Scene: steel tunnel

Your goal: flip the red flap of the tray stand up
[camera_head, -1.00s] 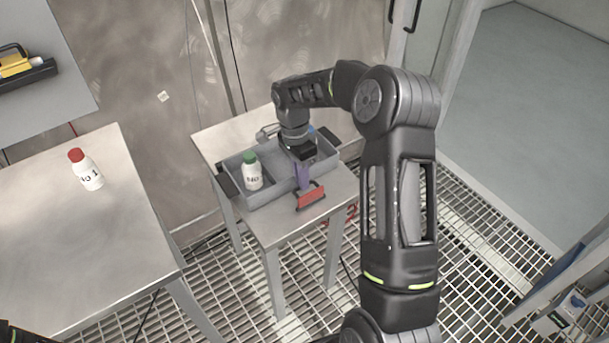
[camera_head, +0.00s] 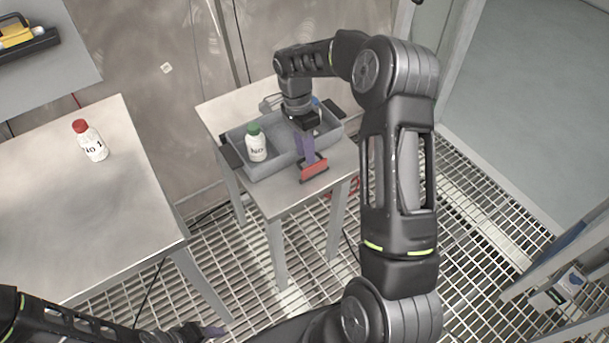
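The red flap (camera_head: 314,171) is on the near edge of the tray stand (camera_head: 275,205), a small steel table, and tilts toward me. My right gripper (camera_head: 307,161) points down from above the grey tray, with its purple fingers just behind the flap's upper edge. I cannot tell whether they touch the flap or how far apart they are. My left gripper (camera_head: 208,331) is low at the bottom edge, far from the stand, and mostly cut off or dark.
A grey tray (camera_head: 262,174) on the stand holds a white bottle with a green cap (camera_head: 256,145). A larger steel table (camera_head: 75,210) at left carries a white bottle with a red cap (camera_head: 92,143). Grated floor (camera_head: 310,265) surrounds the stand.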

